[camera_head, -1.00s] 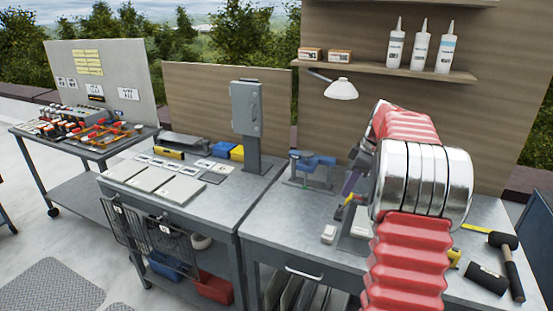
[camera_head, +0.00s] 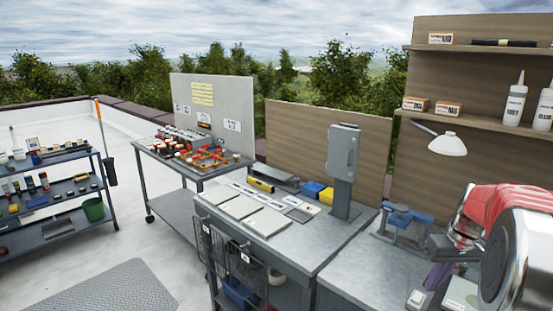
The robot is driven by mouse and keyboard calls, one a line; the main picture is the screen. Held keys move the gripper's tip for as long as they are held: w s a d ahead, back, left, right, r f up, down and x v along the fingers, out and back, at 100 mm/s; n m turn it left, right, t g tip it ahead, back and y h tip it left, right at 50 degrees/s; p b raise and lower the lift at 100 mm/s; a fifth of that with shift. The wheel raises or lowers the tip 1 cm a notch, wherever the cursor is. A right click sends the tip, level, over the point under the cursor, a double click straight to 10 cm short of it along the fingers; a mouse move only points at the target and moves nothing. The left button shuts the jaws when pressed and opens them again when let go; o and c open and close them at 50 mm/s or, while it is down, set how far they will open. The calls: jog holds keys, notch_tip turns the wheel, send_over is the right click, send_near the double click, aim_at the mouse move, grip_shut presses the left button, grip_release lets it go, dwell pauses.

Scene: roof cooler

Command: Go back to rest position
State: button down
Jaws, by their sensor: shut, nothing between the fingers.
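My arm, with red ribbed sleeves and shiny silver joints, fills the lower right of the body camera view. Its dark wrist leads down to my gripper (camera_head: 436,277), which has a purple part and hangs above the right workbench (camera_head: 347,283). The gripper is shut and holds nothing. Its fingertips are small and hard to make out near the bottom edge. A blue vise (camera_head: 407,215) stands on the bench to the left of the wrist, apart from it as far as I can tell.
A lamp (camera_head: 447,145) and a shelf (camera_head: 480,122) with bottles are above the arm. A grey box on a post (camera_head: 342,152) stands left of the vise. A parts table (camera_head: 180,168) and a rack (camera_head: 60,220) stand further left, with open floor between.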

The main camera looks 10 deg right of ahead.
jog(key=s+a+r+t, duration=0.1)
jog(key=s+a+r, duration=0.1)
jog(key=s+a, duration=0.4)
jog(key=s+a+r+t, duration=0.1)
jog(key=s+a, duration=0.5)
jog(key=a, duration=0.9)
jog(key=s+a+r+n+t+h, duration=0.1)
jog(key=s+a+r, duration=0.2)
jog(key=s+a, duration=0.3)
jog(key=a, duration=0.5)
jog(key=shift+a+r+t, duration=0.2)
jog(key=shift+t, duration=0.2)
